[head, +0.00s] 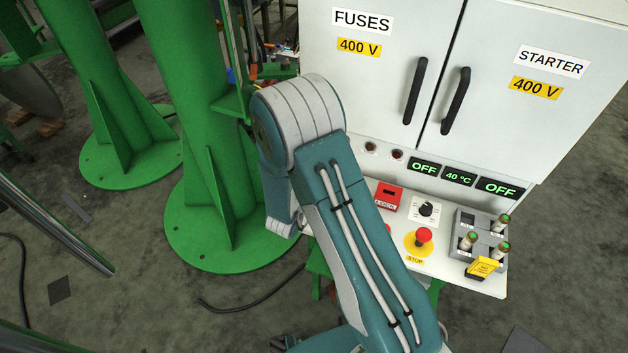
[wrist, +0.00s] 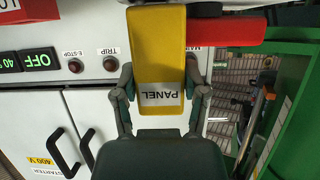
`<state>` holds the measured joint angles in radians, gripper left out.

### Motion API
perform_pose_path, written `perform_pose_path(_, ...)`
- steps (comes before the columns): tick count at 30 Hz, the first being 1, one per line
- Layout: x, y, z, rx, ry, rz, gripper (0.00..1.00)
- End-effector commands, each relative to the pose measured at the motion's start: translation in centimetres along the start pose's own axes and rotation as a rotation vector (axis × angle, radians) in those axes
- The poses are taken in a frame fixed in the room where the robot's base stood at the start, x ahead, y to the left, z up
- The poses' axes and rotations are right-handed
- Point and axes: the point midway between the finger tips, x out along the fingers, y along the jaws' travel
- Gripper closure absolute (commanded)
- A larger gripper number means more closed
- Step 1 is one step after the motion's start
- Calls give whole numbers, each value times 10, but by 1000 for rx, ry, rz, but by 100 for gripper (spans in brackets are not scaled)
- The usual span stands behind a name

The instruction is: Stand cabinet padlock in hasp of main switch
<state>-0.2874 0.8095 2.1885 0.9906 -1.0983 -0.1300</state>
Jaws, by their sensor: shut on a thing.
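A yellow padlock (wrist: 158,60) with a white PANEL label fills the upper middle of the wrist view. My gripper (wrist: 160,78) is shut on it, one finger on each side. A red bar (wrist: 235,30), which looks like the main switch handle, lies behind the padlock and sticks out to its right. The padlock hides much of the switch, and I cannot tell whether the two touch. In the head view my arm hides the gripper, padlock and switch.
The cabinet doors (head: 390,75) carry black handles. The sloping panel below holds a red LOCK box (head: 389,196), a black knob (head: 427,208), a red stop button (head: 424,235) and a grey rack (head: 470,217). Green columns (head: 190,100) stand close by at left.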

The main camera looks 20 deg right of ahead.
Motion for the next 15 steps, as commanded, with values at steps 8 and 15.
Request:
perform_pose_path(8,2,0,4,1,1,-1,21)
perform_pose_path(15,2,0,4,0,0,-1,4)
